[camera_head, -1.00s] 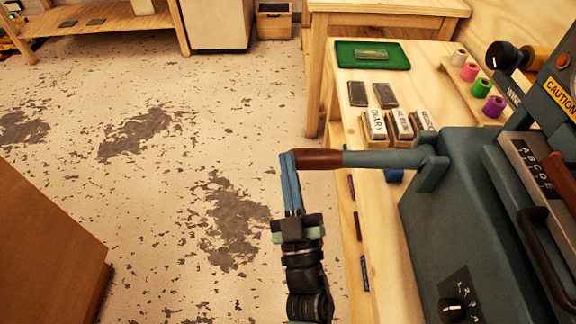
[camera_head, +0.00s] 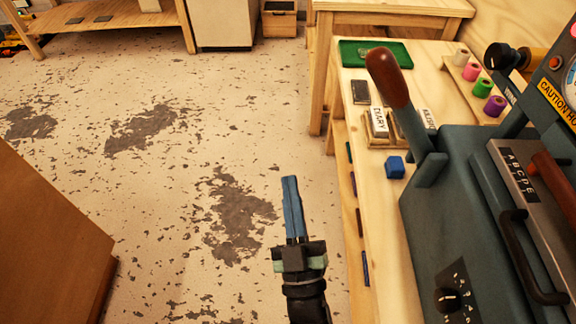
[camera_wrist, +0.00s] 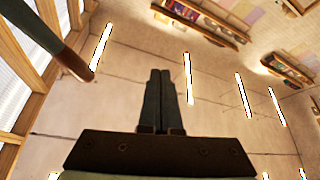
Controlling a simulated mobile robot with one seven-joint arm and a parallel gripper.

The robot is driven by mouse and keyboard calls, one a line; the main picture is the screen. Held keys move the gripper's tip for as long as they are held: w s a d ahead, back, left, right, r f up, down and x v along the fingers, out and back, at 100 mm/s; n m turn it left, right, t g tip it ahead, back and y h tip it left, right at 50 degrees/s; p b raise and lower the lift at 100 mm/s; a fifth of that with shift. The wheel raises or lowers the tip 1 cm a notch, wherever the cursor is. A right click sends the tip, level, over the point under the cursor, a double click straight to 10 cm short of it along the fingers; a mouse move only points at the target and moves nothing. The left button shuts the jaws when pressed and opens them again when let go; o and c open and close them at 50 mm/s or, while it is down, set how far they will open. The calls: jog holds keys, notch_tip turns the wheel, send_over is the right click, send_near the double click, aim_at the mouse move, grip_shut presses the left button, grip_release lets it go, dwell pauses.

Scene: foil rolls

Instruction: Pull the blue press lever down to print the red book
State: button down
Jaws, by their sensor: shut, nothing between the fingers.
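The press lever (camera_head: 428,155) is a blue-grey arm with a brown wooden handle (camera_head: 388,78). It stands raised on the left side of the blue-grey press (camera_head: 440,215), tilted up and to the left. In the wrist view the lever (camera_wrist: 30,22) comes in from the upper left, its brown handle end apart from my fingers. My gripper (camera_head: 289,180) is shut and empty, pointing up, below and left of the handle in the head view. It also shows in the wrist view (camera_wrist: 160,75). I cannot make out a red book for certain.
Stamp blocks (camera_head: 379,124), a blue cube (camera_head: 395,167) and a green tray (camera_head: 400,52) are on the wooden table (camera_head: 378,215). Coloured foil rolls (camera_head: 482,88) stand at the back right. A brown wooden surface (camera_head: 50,230) is at the left. The floor between is clear.

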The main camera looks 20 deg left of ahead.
jog(key=v, duration=0.3)
jog(key=shift+s+r, duration=0.1)
dwell(1.3)
jog(key=w+d+r+m+t+h+p, duration=0.2)
jog(key=w+d+r+m+h, duration=0.1)
jog(key=r, duration=0.8)
jog(key=w+d+r+m+t+h+p, duration=0.15)
jog(key=r+h, duration=0.25)
jog(key=r, duration=0.8)
jog(key=w+d+r+m+t+h+p, duration=0.1)
jog(key=w+d+r+m+t+h, duration=0.25)
jog(key=r, duration=0.75)
jog(key=s+r+m+p, duration=0.1)
jog(key=s+r, duration=0.3)
jog(key=r, duration=0.7)
jog(key=s+r+p, duration=0.3)
jog(key=s+r, duration=0.2)
jog(key=r, duration=0.6)
jog(key=shift+s+d+m, duration=0.2)
jog(key=shift+d+m, duration=0.15)
jog(key=shift+m, duration=0.05)
